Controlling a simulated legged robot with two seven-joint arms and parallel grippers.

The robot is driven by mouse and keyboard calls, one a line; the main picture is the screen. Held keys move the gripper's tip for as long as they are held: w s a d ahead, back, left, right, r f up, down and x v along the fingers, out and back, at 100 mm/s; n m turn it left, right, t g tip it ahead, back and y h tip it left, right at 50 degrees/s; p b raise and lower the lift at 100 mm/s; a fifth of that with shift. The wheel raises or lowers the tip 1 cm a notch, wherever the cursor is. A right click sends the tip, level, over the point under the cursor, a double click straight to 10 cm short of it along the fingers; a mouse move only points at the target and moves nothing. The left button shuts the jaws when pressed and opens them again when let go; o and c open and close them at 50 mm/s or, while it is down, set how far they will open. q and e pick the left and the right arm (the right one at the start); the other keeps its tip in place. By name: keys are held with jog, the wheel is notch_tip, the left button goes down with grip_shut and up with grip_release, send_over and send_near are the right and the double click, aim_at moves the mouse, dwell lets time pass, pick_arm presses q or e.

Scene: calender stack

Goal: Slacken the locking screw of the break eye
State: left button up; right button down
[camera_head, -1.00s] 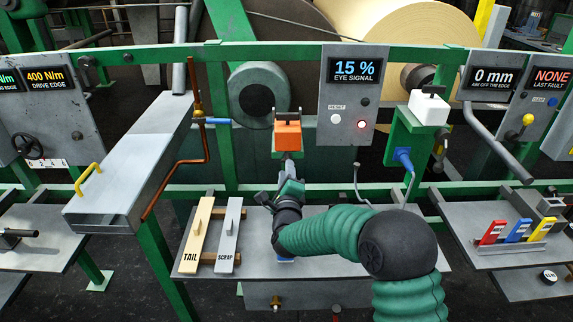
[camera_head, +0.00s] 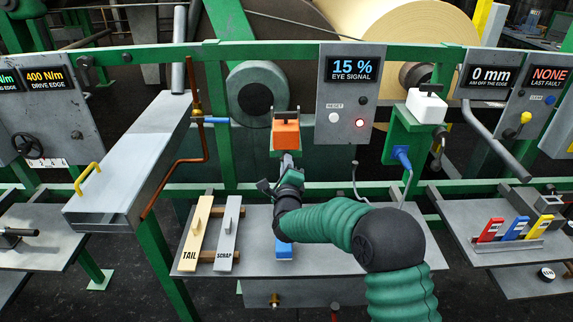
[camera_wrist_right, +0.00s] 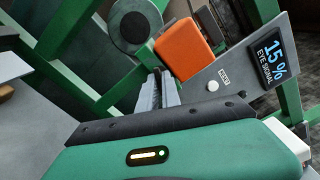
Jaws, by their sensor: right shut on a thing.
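The break eye appears as an orange housing (camera_head: 286,134) with a dark handle on top, on a green bracket at the middle rail. It also shows in the right wrist view (camera_wrist_right: 182,50). My right gripper (camera_head: 287,160) reaches up to the housing's lower front. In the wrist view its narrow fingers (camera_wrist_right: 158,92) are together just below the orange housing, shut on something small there. This fits the locking screw, which the fingers hide. The display (camera_head: 353,69) reads 15 % eye signal, with a red lamp lit below it. My left gripper is not in view.
A white housing (camera_head: 427,107) with a blue plug stands on a green bracket to the right. A copper pipe (camera_head: 206,140) runs to the left. The shelf below holds the TAIL board (camera_head: 197,228), the SCRAP board (camera_head: 228,232) and a blue block (camera_head: 284,251).

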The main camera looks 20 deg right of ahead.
jog(key=shift+f+n, duration=0.15)
jog(key=shift+n, duration=0.15)
jog(key=n, duration=1.8)
jog(key=shift+a+f+b, duration=0.15)
jog(key=shift+b, duration=0.15)
dwell(0.4)
jog(key=c, duration=1.7)
grip_release()
jog(key=shift+o, duration=0.7)
jog(key=shift+w, duration=0.1)
jog(key=shift+r, duration=0.25)
